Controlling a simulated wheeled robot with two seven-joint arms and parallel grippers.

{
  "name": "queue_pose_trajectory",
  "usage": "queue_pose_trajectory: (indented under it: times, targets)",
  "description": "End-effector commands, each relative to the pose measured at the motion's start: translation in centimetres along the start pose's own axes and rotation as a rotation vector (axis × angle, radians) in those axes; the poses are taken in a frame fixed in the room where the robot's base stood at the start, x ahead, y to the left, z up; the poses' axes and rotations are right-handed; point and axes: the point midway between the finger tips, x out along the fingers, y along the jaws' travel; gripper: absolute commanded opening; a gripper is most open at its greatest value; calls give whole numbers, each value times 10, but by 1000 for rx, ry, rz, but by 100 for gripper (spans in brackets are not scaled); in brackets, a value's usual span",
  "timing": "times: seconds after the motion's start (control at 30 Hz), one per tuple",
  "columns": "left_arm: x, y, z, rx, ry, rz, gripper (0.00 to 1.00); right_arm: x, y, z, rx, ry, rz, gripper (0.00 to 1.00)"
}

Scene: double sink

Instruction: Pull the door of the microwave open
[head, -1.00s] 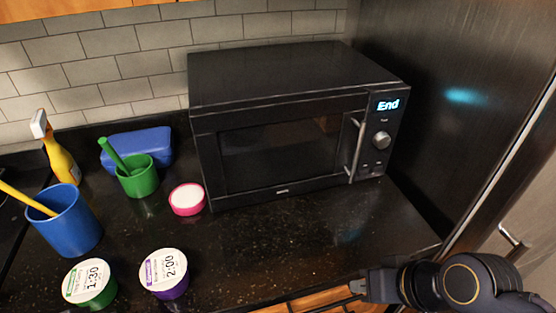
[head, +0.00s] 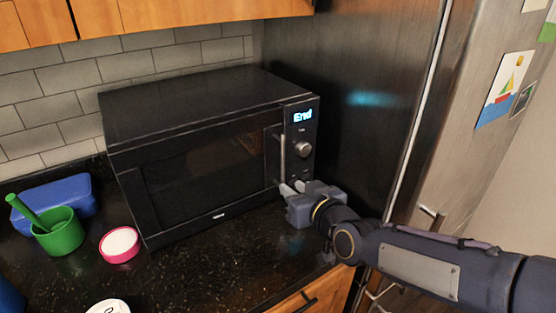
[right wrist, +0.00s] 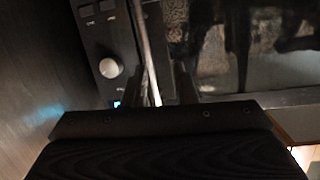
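The black microwave (head: 200,150) stands on the counter with its door (head: 205,170) shut. Its upright silver handle (head: 282,155) is at the door's right edge, beside the control panel. My right gripper (head: 292,188) is at the lower end of the handle, its fingers pointing at the microwave front. In the right wrist view the handle (right wrist: 146,45) runs down between my two dark fingers, with a gap on the right side. The fingers look open; contact with the handle cannot be made out. My left gripper is not in view.
The panel carries a lit "End" display (head: 302,117) and a round knob (head: 303,149). A tall dark fridge (head: 350,90) stands close on the right. A pink-rimmed tub (head: 119,245), green cup (head: 58,232) and blue box (head: 55,203) are on the counter at left.

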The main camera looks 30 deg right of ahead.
Motion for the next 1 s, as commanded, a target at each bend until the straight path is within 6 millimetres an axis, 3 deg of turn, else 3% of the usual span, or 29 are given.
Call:
queue_pose_trajectory:
  times: [0.1,0.3,0.7,1.0]
  targets:
    - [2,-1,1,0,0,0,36,15,11,-21,-53,144,43,25]
    - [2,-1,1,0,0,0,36,23,18,-39,-89,246,75,25]
    - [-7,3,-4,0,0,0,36,79,20,-55,-90,248,74,25]
    - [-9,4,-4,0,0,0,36,95,22,-58,-89,249,74,25]
